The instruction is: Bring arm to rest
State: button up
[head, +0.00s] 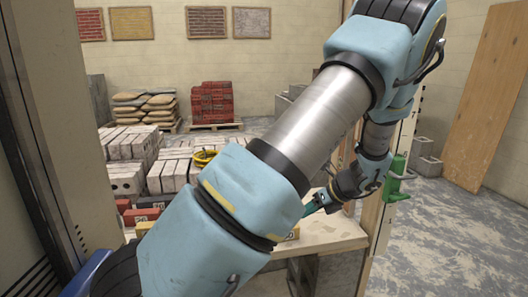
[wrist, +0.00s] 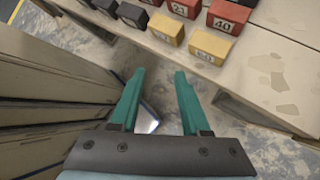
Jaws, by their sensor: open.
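My gripper (wrist: 160,82) shows in the wrist view with its two teal fingers apart and nothing between them. Below the fingers is the grey, worn floor, beside the edge of a pale table (wrist: 265,65). In the head view my blue and silver arm crosses the picture, and my gripper (head: 311,206) is small and low near the table (head: 335,230), partly hidden behind the arm.
On the table are numbered yellow blocks (wrist: 166,28), red blocks (wrist: 228,16) and dark blocks (wrist: 131,14). A wooden post with a green clamp (head: 398,178) stands right of my gripper. Stacked panels (wrist: 50,95) are close on the left. Floor at right (head: 450,240) is open.

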jog(key=s+a+r+n+g+h, duration=0.1)
jog(key=s+a+r+n+h, duration=0.1)
jog(key=a+n, duration=0.4)
jog(key=s+a+r+n+h, duration=0.3)
jog(key=s+a+n, duration=0.3)
jog(key=n, duration=0.7)
jog(key=s+a+r+n+g+h, duration=0.1)
jog(key=s+a+r+n, duration=0.3)
jog(key=n, duration=0.5)
jog(key=shift+s+a+g+h, duration=0.3)
jog(key=shift+s+a+h, duration=0.65)
jog(key=shift+s, duration=0.15)
